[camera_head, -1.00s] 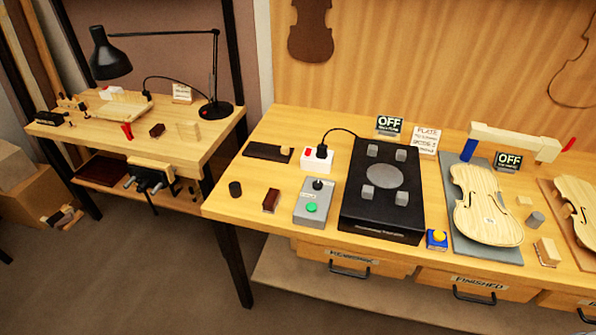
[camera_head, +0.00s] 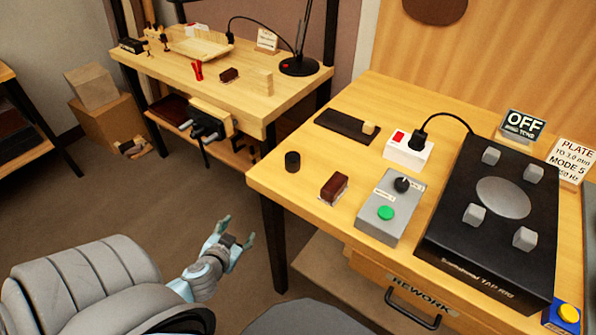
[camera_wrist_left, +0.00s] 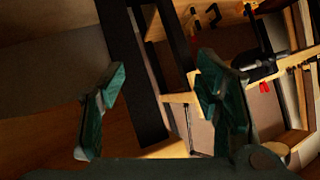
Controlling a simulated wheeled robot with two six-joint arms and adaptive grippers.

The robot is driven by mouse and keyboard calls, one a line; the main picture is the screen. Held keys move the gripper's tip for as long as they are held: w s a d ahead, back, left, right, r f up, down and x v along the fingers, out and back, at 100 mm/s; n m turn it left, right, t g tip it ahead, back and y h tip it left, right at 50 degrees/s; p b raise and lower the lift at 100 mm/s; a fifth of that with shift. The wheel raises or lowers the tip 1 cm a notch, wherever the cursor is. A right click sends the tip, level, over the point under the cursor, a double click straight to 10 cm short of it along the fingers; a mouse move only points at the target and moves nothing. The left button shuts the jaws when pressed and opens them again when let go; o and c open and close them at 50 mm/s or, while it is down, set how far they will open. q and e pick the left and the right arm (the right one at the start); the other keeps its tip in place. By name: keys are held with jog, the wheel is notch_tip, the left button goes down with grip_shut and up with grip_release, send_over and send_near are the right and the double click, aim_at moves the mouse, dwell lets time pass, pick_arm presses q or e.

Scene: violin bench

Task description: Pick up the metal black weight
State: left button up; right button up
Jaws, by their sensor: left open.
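The black weight (camera_head: 292,161) is a small dark cylinder standing upright near the left edge of the right-hand workbench (camera_head: 268,180). My left gripper (camera_head: 238,233) is open and empty. In the head view it appears below and to the left of the weight, off the bench's front left corner and apart from it. In the left wrist view, the two green-tinted fingers (camera_wrist_left: 162,68) are spread wide with nothing between them. I cannot make out the weight in that view. My right gripper is not in view.
Near the weight are a dark red block (camera_head: 333,188), a grey box with a green button (camera_head: 384,213) and a dark strip (camera_head: 340,127) with a small wooden block. A black plate rig (camera_head: 460,240) stands right. Another bench (camera_head: 215,85) is behind. Bare wood surrounds the weight.

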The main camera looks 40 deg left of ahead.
pick_arm(q)
jog(key=w+d+r+t+b, duration=0.3)
jog(key=w+r+t, duration=0.1)
jog(key=r, duration=0.3)
jog(key=n+t+h+b, duration=0.1)
jog(key=t+h+b, duration=0.1)
jog(key=t, duration=0.1)
send_near(289, 162)
jog(key=w, duration=0.4)
jog(key=w+a, duration=0.1)
jog(key=w, duration=0.2)
jog(key=w+a+b, duration=0.1)
jog(key=w, duration=0.3)
jog(key=shift+w+a+f, duration=0.1)
jog(key=shift+w+f, duration=0.05)
jog(key=shift+w, duration=0.4)
jog(key=shift+s, duration=0.1)
jog(key=c, duration=0.8)
grip_shut()
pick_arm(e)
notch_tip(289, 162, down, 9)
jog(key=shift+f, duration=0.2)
